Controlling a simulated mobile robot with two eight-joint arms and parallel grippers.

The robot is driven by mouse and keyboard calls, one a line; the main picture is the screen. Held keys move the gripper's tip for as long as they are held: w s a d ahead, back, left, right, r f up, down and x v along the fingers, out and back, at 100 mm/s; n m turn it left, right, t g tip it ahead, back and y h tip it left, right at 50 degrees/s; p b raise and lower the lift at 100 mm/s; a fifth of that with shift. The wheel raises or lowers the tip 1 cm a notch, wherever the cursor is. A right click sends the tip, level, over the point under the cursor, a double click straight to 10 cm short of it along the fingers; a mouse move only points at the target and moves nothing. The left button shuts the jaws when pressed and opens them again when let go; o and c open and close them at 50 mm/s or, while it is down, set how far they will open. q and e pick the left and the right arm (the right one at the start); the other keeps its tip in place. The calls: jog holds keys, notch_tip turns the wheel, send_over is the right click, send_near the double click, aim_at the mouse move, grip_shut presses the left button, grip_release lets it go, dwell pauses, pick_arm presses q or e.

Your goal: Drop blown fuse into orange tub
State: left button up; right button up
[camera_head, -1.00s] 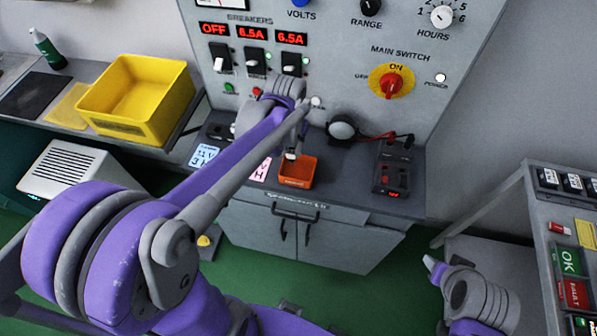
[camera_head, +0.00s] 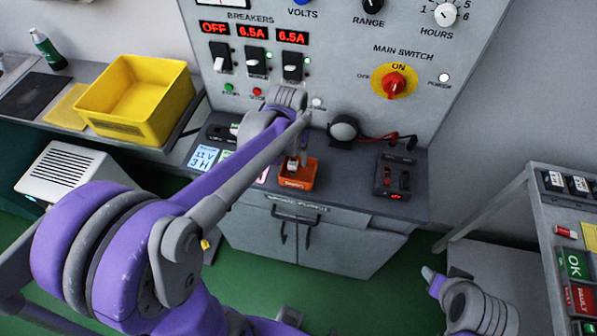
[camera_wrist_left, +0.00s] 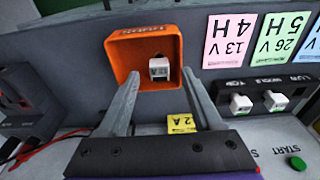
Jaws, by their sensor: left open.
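The orange tub (camera_head: 299,183) stands on the grey counter below the breaker panel. It also shows at the top of the left wrist view (camera_wrist_left: 125,50). A small white fuse-like piece (camera_wrist_left: 159,67) shows inside the tub's rim, apart from both fingers; I cannot tell if it rests on the bottom. My left gripper (camera_wrist_left: 160,76) is open, its fingers reaching toward the tub's near side with nothing between them. In the head view my left gripper (camera_head: 293,158) is small and partly hidden by its arm. My right gripper (camera_head: 432,276) is low at the right, its jaws unclear.
A yellow bin (camera_head: 140,100) stands at the left. A black device (camera_head: 396,176) with red leads is right of the tub. Coloured cards (camera_wrist_left: 230,40) and white plug-like pieces (camera_wrist_left: 240,103) lie near the tub. A side shelf (camera_head: 545,215) stands at the right.

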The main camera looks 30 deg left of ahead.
pick_arm(q)
jog(key=shift+r, duration=0.1)
notch_tip(320, 180, up, 10)
jog(key=s, duration=0.1)
jog(key=shift+s+d+r+p, duration=0.15)
jog(key=shift+r+p, duration=0.1)
jog(key=shift+p, duration=0.15)
jog(key=shift+s, duration=0.1)
jog(key=s+d+f+m+t, duration=0.1)
jog(key=s+d+f+t, duration=0.1)
jog(key=s, duration=0.4)
jog(key=s+d+f+m+t, duration=0.1)
jog(key=s+d+f+t, duration=0.1)
jog(key=s+d+f, duration=0.2)
jog(key=shift+s+d+f+m, duration=0.25)
jog(key=shift+s+f+m, duration=0.15)
jog(key=shift+s+f, duration=0.6)
jog(key=shift+r, duration=0.1)
dwell(0.6)
